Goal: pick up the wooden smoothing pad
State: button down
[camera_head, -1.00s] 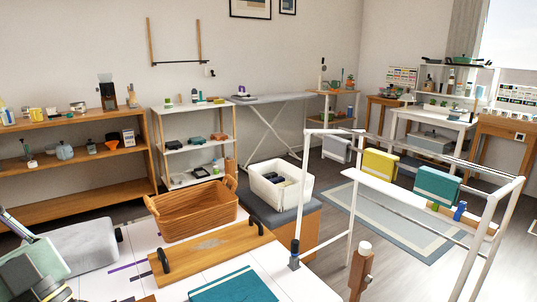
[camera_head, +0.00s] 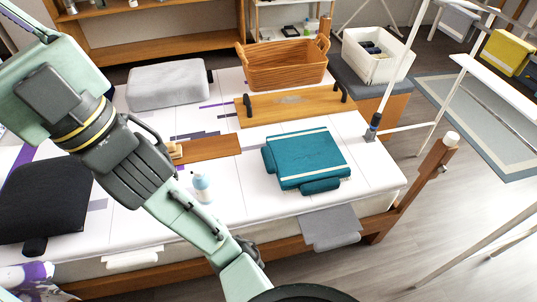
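No piece is clearly marked as the wooden smoothing pad. A long wooden board (camera_head: 262,108) with black end handles lies on the white bed top (camera_head: 245,205) in front of the basket. A smaller flat wooden board (camera_head: 215,147) lies left of and nearer than it, with a pale wooden block (camera_head: 175,150) at its left end. I cannot tell which is the pad. My green and dark grey arm crosses the left of the view, close to the block in the picture. No gripper fingertips show.
A folded teal cloth (camera_head: 305,160) and a small bottle (camera_head: 202,187) lie and stand nearby. A wicker basket (camera_head: 285,68), a grey cushion (camera_head: 168,87) and a black padded piece (camera_head: 42,200) are around the bed top. A white rail frame (camera_head: 405,60) stands at the right.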

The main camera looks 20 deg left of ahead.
aim_at(176, 151)
jog(key=u, duration=1.35)
